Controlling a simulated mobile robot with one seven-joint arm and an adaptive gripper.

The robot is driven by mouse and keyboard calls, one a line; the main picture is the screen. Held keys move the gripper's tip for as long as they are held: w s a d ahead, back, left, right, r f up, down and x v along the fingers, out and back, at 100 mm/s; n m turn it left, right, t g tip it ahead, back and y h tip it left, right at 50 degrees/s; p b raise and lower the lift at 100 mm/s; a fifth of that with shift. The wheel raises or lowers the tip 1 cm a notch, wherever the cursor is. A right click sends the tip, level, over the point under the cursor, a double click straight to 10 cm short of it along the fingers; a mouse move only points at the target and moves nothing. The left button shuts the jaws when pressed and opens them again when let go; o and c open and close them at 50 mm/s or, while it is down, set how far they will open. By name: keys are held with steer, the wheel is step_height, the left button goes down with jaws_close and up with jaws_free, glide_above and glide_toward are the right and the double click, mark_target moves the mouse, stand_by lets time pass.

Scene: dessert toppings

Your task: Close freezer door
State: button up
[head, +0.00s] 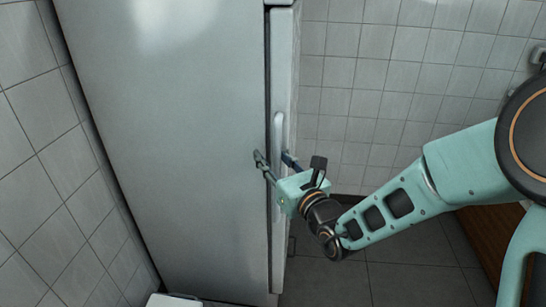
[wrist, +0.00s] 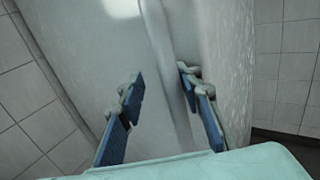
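The freezer (head: 170,140) is a tall grey-white cabinet with its side filling the left of the head view. Its door (head: 284,60) is a narrow pale slab along the right edge, with a thin dark line between door and cabinet. The door looks shut or nearly shut; I cannot tell which. A long vertical handle (head: 278,135) is on the door. My gripper (head: 275,160) is open at handle height, with one finger on each side of it. In the wrist view, the open gripper (wrist: 160,85) has a pale vertical strip between its blue-padded fingers; contact is unclear.
Grey tiled walls stand at the left (head: 30,120) and behind (head: 370,80). Dark floor tiles (head: 400,275) lie open right of the freezer. A brown wooden piece (head: 490,240) is at the lower right. A white object (head: 172,300) sits at the bottom edge.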

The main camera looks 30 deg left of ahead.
steer(key=shift+d, duration=0.25)
steer(key=shift+d+f, duration=0.1)
steer(key=shift+d, duration=0.15)
steer(key=v, duration=0.6)
steer(key=shift+s+d, duration=0.25)
steer(key=shift+s, duration=0.1)
